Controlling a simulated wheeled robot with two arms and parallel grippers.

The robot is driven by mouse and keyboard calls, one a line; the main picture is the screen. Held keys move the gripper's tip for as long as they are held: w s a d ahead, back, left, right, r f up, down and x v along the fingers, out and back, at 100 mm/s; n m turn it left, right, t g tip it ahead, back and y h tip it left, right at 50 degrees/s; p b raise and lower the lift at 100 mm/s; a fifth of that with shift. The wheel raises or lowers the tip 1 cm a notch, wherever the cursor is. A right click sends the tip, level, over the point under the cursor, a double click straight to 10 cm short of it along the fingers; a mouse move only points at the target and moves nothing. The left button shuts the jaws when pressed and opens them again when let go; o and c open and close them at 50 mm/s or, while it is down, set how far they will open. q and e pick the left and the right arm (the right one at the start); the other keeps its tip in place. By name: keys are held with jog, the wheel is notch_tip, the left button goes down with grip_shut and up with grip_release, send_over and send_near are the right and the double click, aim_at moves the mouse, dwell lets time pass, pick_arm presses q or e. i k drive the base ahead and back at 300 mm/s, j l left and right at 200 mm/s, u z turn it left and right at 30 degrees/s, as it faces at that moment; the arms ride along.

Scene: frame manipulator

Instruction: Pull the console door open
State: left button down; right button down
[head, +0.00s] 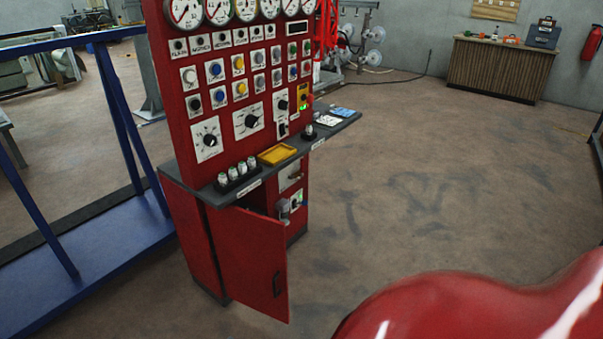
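The red console (172,87) stands left of the middle, with gauges, knobs and buttons on its upright panel and a dark grey shelf (216,196) below. Its red lower door (250,262) stands partly open, swung outward, with a dark gap showing above its top edge. A black handle (277,284) is on the door near its free edge. A glossy red rounded part of my own body fills the lower right corner. Neither of my grippers is in view, and nothing is seen touching the door.
A yellow tray (277,154) and several small items lie on the console shelf. A blue frame (92,262) stands close at the left. A wooden cabinet (498,72) is at the back right wall. The floor (450,190) right of the console is clear.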

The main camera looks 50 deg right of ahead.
aim_at(250, 247)
jog(key=k+u, duration=0.1)
jog(key=u, duration=0.3)
jog(key=k+u, duration=0.1)
jog(key=u, duration=0.35)
jog(key=k+u, duration=0.1)
jog(key=u, duration=0.3)
jog(key=k+l, duration=0.1)
jog(key=l, duration=0.6)
jog(key=k+l, duration=0.1)
jog(key=l, duration=0.65)
jog(key=k+l, duration=0.1)
jog(key=l, duration=0.6)
jog(key=k+l+u, duration=0.1)
jog(key=l, duration=0.65)
jog(key=k+l, duration=0.15)
jog(key=l, duration=0.55)
jog(key=k+l, duration=0.1)
jog(key=l, duration=0.65)
jog(key=k+l, duration=0.15)
jog(key=l, duration=0.55)
jog(key=k+l, duration=0.15)
jog(key=l, duration=0.55)
jog(key=i+u, duration=0.05)
